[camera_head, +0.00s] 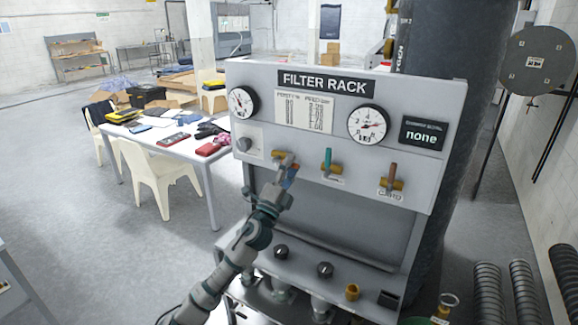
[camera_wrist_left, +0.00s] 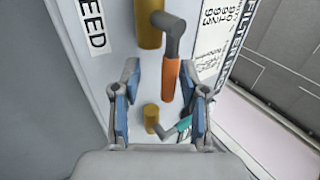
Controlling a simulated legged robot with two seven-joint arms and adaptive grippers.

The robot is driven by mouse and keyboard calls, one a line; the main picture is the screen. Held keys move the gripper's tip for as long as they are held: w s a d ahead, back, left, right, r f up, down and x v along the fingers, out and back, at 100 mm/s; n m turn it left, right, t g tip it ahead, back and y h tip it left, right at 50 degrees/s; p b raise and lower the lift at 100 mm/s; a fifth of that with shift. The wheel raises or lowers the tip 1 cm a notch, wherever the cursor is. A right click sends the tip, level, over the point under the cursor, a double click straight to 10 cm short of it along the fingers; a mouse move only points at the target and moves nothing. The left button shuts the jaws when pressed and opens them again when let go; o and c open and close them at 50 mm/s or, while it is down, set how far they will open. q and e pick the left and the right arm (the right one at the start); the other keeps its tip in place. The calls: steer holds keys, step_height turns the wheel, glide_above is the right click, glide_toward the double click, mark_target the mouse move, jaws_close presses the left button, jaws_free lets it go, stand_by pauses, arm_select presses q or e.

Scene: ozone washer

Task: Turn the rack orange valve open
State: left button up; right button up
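The filter rack (camera_head: 338,205) is a grey panel with a row of brass valves. The leftmost valve (camera_head: 279,155) has a bent grey neck and an orange handle (camera_wrist_left: 171,80). My left gripper (camera_head: 284,176) is at this valve and partly covers its handle in the head view. In the left wrist view the gripper (camera_wrist_left: 162,98) is open. Its blue-padded fingers stand either side of the orange handle, with gaps visible; the handle is nearer the right-hand finger. The middle valve has a teal handle (camera_head: 328,160). The right valve has a brownish-orange handle (camera_head: 392,174). My right gripper is not in view.
Two gauges, left (camera_head: 242,102) and right (camera_head: 368,124), and a display reading "none" (camera_head: 424,134) are above the valves. Black knobs (camera_head: 325,269) stick up from the lower shelf. A cluttered white table (camera_head: 170,146) and chairs (camera_head: 160,185) stand to the left.

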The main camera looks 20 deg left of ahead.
arm_select(q)
steer(key=shift+r, duration=0.15)
steer(key=v, duration=1.2)
steer(key=shift+w+a, duration=0.1)
